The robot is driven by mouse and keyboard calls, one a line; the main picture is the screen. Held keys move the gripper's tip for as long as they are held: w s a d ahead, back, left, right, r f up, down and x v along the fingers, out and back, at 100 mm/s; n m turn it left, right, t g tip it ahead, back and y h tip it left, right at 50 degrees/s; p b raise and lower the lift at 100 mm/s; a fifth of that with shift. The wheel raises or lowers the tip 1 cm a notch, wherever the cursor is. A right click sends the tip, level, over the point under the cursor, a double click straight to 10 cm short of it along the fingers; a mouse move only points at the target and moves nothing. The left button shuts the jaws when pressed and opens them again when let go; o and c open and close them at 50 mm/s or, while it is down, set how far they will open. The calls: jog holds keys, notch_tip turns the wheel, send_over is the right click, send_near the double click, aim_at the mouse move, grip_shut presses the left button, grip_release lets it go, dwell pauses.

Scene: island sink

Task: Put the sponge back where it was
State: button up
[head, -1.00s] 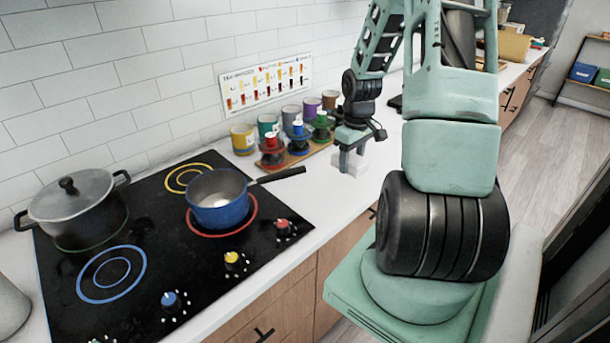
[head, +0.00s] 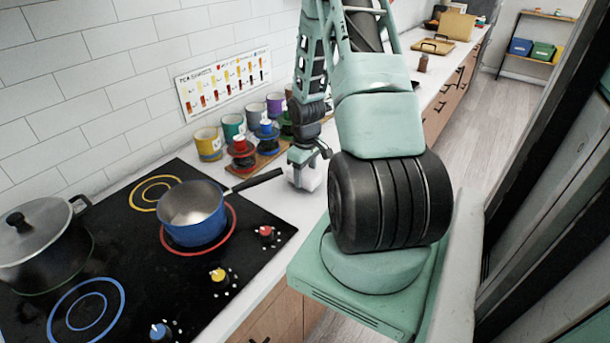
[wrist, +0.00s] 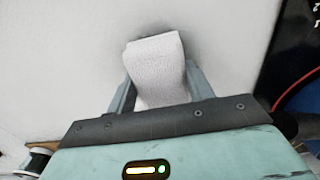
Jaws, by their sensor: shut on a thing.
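A white, block-shaped sponge (wrist: 157,70) is between the fingers of my gripper (wrist: 160,95) in the wrist view. My gripper is shut on it, and white counter shows around it. In the head view the sponge (head: 308,178) shows pale below my gripper (head: 306,172), over the counter right of the pan handle. Whether the sponge touches the counter is hard to tell.
The black cooktop (head: 130,260) holds a blue saucepan (head: 195,215) and a lidded pot (head: 45,245). The saucepan's handle reaches toward my gripper. Several cups and coloured jars (head: 240,150) stand behind it on the left. Cutting boards (head: 437,45) lie far down the counter.

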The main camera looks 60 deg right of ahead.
jog(key=shift+f, duration=0.65)
jog(key=shift+f, duration=0.2)
jog(key=o, duration=0.9)
jog(key=shift+r, duration=0.15)
